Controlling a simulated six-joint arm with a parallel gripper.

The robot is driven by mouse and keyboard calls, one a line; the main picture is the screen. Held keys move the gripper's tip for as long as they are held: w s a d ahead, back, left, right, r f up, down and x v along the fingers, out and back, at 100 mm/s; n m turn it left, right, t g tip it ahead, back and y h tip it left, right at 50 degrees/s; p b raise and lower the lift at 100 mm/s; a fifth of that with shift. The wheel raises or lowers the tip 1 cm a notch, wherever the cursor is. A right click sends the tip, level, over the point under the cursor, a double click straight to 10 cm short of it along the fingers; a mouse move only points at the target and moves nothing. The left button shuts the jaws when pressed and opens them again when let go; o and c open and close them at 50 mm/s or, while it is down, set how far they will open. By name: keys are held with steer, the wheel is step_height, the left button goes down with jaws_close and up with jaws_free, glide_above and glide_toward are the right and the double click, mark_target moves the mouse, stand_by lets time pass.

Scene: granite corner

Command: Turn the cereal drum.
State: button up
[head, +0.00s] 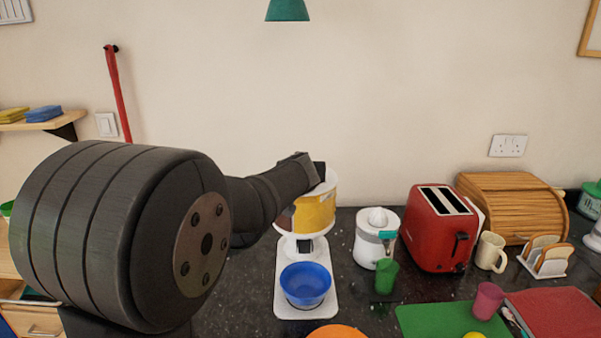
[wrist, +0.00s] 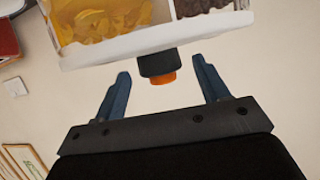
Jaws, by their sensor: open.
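The cereal drum (head: 314,212) has a white rim and yellow cereal behind its clear wall. It sits on a white stand with a white base (head: 291,310). A blue bowl (head: 305,281) stands on that base under the drum. In the wrist view the drum (wrist: 105,42) shows yellow cereal and dark cereal in separate compartments. A dark knob with an orange end (wrist: 157,66) sticks out from the drum. My gripper (wrist: 161,67) is open, its two blue fingers on either side of the knob with gaps visible. In the head view my arm hides part of the drum and the knob.
A white juicer (head: 376,240), a green cup (head: 386,276) and a red toaster (head: 440,230) stand right of the dispenser. A green board (head: 430,319) and an orange plate (head: 338,332) lie in front. The wall is close behind.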

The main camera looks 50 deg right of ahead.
steer(key=v, duration=1.5)
steer(key=shift+s+a, duration=0.2)
steer(key=shift+a, duration=0.15)
